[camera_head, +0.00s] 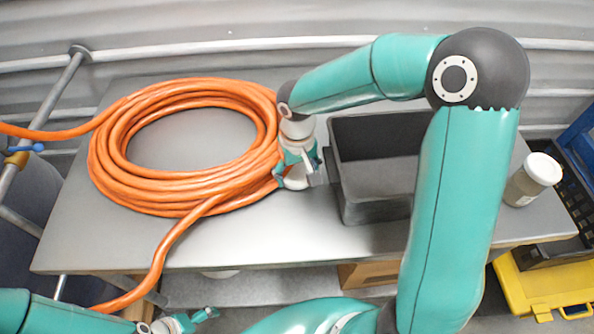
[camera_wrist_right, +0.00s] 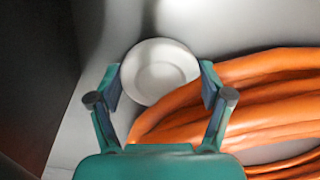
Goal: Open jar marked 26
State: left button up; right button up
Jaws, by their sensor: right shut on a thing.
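A jar with a white round lid (camera_wrist_right: 160,71) stands on the grey table between the orange hose coil and the dark bin. My right gripper (camera_head: 296,178) comes down from above on this jar, with a finger on each side of the white lid; it also shows in the right wrist view (camera_wrist_right: 160,88). It is shut on the lid. The jar's body is mostly hidden, and no number can be read. A second jar (camera_head: 533,181) with a white lid stands upright at the table's right end. My left gripper (camera_head: 197,320) is low at the bottom edge, apart from both jars.
A thick orange hose (camera_head: 107,166) lies coiled on the table's left half, close to the held jar. An open dark bin (camera_head: 374,208) stands just right of it. A yellow case (camera_head: 552,284) is on the floor at right. The table's front strip (camera_head: 240,245) is clear.

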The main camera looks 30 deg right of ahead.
aim_at(296, 174)
jog(key=o, duration=1)
notch_tip(296, 174, up, 12)
jog(key=shift+a+r, duration=0.1)
